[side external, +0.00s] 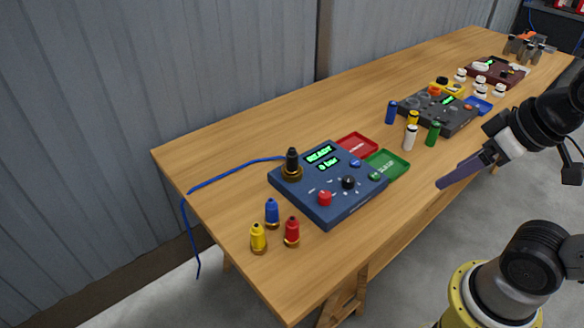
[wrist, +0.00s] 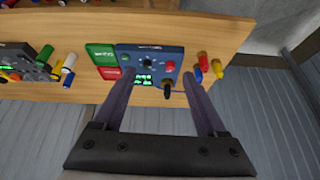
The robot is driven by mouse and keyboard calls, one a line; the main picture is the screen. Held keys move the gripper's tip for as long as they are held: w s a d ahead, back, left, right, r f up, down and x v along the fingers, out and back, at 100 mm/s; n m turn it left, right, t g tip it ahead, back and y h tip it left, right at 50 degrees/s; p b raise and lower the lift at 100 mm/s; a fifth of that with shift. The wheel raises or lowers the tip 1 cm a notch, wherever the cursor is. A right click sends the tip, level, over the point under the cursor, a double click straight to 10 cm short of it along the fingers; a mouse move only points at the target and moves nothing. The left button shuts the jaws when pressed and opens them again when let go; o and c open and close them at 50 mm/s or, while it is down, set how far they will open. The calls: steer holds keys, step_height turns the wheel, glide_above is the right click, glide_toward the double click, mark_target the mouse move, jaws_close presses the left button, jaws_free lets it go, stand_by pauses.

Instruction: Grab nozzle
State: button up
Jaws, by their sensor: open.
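A black nozzle-like piece with a brass base (side external: 292,165) stands upright on the left corner of a blue control box (side external: 325,215), and it also shows in the wrist view (wrist: 167,89). Blue (side external: 272,212), yellow (side external: 258,239) and red (side external: 292,232) nozzle-like pieces with brass bases stand on the table in front of the box. Which piece the task means, I cannot tell. My gripper (side external: 440,185) is open and empty, near the table's front edge, right of the box and apart from all these pieces. In the wrist view its fingers (wrist: 160,80) frame the box from a distance.
Red (side external: 359,145) and green (side external: 390,164) trays adjoin the box. A blue cable (side external: 228,177) runs off the table's left edge. Several small cylinders and another grey box (side external: 450,121) stand farther right. A corrugated wall (side external: 150,80) backs the table (side external: 240,135).

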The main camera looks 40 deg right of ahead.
steer(key=w+r+m+g, duration=0.1)
steer(key=w+r+m, duration=1.1)
steer(key=w+m, duration=0.3)
steer(key=m+g, duration=0.3)
steer(key=m, duration=0.2)
glide_above(292, 159)
steer(key=d, duration=0.2)
step_height(292, 159, down, 11)
steer(key=shift+g, duration=0.8)
steer(key=f, duration=0.9)
steer(key=a+f, duration=0.1)
steer(key=f, duration=0.4)
steer(key=shift+w, duration=0.4)
steer(key=shift+w+f, duration=0.2)
steer(key=shift+f, duration=2.95)
jaws_close()
